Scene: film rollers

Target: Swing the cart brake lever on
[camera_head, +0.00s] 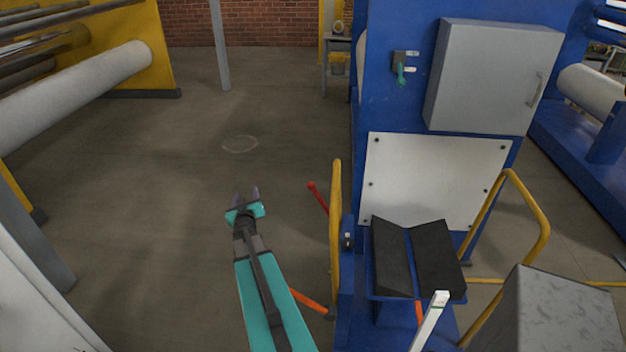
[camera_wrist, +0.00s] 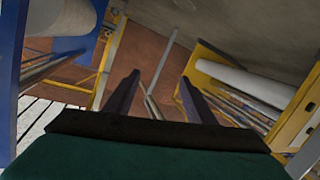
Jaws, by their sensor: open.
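The red lever with a ball knob (camera_head: 312,186) slants up and left from behind the yellow rail at the left side of the blue cart (camera_head: 346,290). I take it to be the brake lever; its lower end is hidden. My gripper (camera_head: 246,194) is open and empty, left of the knob in the head view and apart from it. In the wrist view my two dark fingers (camera_wrist: 160,80) are spread with nothing between them, and I cannot make out the lever there.
The cart has yellow rails (camera_head: 336,225) and a black V-shaped cradle (camera_head: 392,258). A roller (camera_head: 80,92) is at left. Floor (camera_head: 180,180) around my gripper is clear.

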